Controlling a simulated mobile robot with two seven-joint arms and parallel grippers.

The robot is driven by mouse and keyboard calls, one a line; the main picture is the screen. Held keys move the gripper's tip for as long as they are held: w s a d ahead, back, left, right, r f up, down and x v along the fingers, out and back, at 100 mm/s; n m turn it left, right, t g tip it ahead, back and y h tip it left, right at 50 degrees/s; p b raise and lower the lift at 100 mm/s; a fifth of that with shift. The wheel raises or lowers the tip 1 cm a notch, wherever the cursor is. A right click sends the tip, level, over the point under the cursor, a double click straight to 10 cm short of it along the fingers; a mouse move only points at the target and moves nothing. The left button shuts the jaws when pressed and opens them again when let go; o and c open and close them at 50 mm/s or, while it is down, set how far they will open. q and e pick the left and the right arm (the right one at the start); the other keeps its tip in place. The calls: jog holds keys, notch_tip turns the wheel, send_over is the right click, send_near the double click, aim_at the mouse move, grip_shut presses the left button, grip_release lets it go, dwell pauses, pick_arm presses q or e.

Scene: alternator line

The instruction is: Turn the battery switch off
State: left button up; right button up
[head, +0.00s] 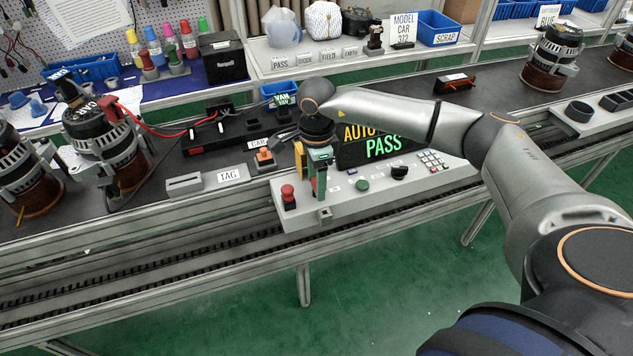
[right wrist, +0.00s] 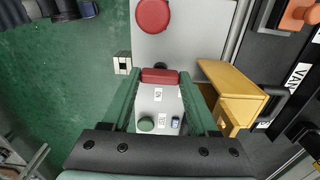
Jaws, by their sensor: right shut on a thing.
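The battery switch shows as a red handle (right wrist: 160,75) between my fingertips in the right wrist view, standing over the grey control panel. In the head view only a thin red part (head: 313,186) of it shows beside the fingers. My right gripper (head: 320,178) points down at the panel's left part, its green fingers shut on the red handle. The right wrist view also shows both fingers (right wrist: 160,88), one on each side of the handle. The switch's base and position marks are mostly hidden. My left gripper is not in view.
A red mushroom button (head: 288,193) stands left of the gripper. A yellow block (right wrist: 230,90) is close beside the fingers. On the panel (head: 345,208) are a green button (head: 362,185), a black knob (head: 399,172) and a keypad (head: 433,160). A display (head: 384,146) reads PASS.

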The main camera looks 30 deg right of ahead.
jog(key=shift+r+n, duration=0.1)
jog(key=shift+n, duration=0.2)
jog(key=o, duration=1.4)
